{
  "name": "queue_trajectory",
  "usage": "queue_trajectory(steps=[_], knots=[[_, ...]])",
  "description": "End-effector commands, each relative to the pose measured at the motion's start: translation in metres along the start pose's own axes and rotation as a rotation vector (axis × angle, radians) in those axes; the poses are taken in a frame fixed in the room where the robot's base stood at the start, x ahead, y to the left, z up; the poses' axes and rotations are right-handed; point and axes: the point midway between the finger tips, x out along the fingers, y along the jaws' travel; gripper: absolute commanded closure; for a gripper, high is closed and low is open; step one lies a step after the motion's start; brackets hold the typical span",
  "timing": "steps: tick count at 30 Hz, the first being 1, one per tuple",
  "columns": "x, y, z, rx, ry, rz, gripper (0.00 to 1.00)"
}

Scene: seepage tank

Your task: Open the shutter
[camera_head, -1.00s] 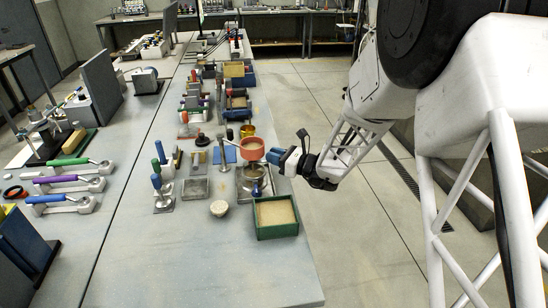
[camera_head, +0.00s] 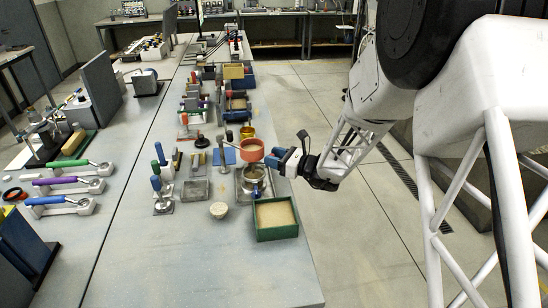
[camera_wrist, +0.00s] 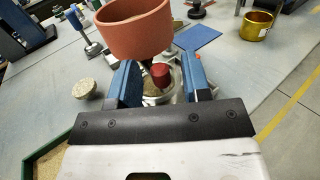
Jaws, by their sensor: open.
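An orange-red hopper (camera_head: 251,150) stands above a round metal vessel (camera_head: 254,173) near the table's right edge. In the wrist view the hopper (camera_wrist: 135,30) hangs over the upper left, above the left finger. A small red knob (camera_wrist: 160,75) shows below it, between my fingers; it may be the shutter's handle. My gripper (camera_wrist: 161,82) is open, with its blue fingers on either side of the knob and no clear contact. In the head view my gripper (camera_head: 279,158) is just right of the hopper. The shutter plate itself cannot be made out.
A green box of sand (camera_head: 276,234) stands in front of the vessel. A gold cup (camera_wrist: 257,25) and blue plate (camera_wrist: 197,37) lie beyond. The table's front is bare.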

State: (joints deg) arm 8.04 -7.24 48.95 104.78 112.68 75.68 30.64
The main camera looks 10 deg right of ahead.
Motion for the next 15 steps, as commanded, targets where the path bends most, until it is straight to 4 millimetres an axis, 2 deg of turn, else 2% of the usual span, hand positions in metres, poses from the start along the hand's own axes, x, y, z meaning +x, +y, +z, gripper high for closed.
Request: queue_trajectory(steps=[8,15], knots=[[-0.018,0.0,0.0,0.0,0.0,-0.001,0.56],[-0.044,-0.001,0.0,0.0,0.0,-0.001,0.56]])
